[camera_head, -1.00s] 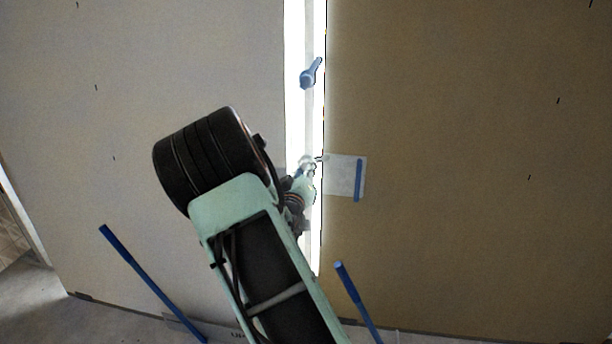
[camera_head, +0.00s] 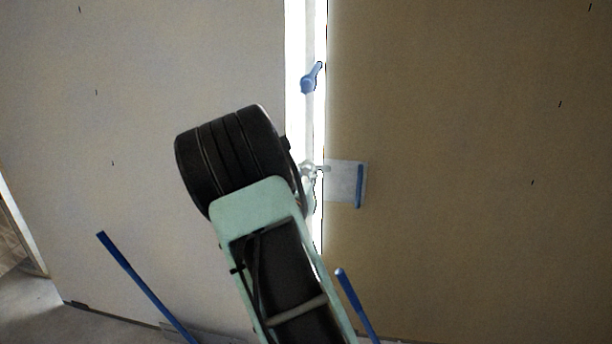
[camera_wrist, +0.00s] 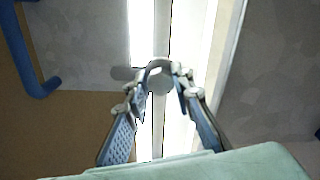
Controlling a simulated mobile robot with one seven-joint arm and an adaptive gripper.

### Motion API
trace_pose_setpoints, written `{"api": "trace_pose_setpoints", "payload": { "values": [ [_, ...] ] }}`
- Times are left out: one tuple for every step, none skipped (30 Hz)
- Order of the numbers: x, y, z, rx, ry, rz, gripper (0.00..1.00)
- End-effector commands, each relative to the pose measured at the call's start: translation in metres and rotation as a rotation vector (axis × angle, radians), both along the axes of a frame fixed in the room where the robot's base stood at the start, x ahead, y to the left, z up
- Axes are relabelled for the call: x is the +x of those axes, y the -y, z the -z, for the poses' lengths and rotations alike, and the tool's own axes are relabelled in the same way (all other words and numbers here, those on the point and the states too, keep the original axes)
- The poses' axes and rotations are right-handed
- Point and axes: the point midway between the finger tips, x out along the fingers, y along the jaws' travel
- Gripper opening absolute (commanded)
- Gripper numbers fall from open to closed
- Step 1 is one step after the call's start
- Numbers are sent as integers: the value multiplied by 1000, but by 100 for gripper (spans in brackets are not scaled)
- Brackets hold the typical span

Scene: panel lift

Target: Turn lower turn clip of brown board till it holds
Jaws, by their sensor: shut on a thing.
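The brown board (camera_head: 460,180) fills the right of the head view, beside a bright vertical gap with a narrow strip in it. The upper turn clip (camera_head: 308,82) is blue and points up and slightly right. My gripper (camera_head: 311,170) is lower on the strip, partly hidden by my arm. In the wrist view my gripper (camera_wrist: 165,88) has its fingers closed in around a round grey piece (camera_wrist: 160,76) on the strip, which appears to be the lower turn clip. The clip's lever is mostly covered by the fingers, so its angle cannot be told.
A pale plate with a blue handle (camera_head: 360,186) is on the brown board, just right of my gripper. A light board (camera_head: 120,150) stands left of the gap. Blue bars (camera_head: 145,285) (camera_head: 357,303) slant up from below on both sides of my arm.

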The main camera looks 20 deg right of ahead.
Motion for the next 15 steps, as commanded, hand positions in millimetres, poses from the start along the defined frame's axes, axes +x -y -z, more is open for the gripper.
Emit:
{"api": "trace_pose_setpoints", "payload": {
  "values": [
    [0, 0, 1, 2, -1, 1, 0],
    [0, 0, 1, 2, -1, 1, 0],
    [0, 0, 1, 2, -1, 1, 0],
    [0, 0, 1, 2, -1, 1, 23],
    [0, 0, 1, 2, -1, 1, 26],
    [0, 0, 1, 1, -1, 0, 30],
    [0, 0, 0, 1, -1, 0, 34],
    [0, 0, 0, 1, -1, 0, 37],
    [0, 0, 0, 1, -1, 0, 39],
    [0, 0, 0, 1, -1, -1, 39],
    [0, -1, 0, 1, -1, -1, 39],
    [0, -1, 0, 0, 0, -2, 39],
    [0, -1, 0, 0, 0, -2, 39],
    [1, -1, 0, 0, -1, -3, 39],
    [1, -2, 0, 0, -1, -3, 39]
  ]
}}
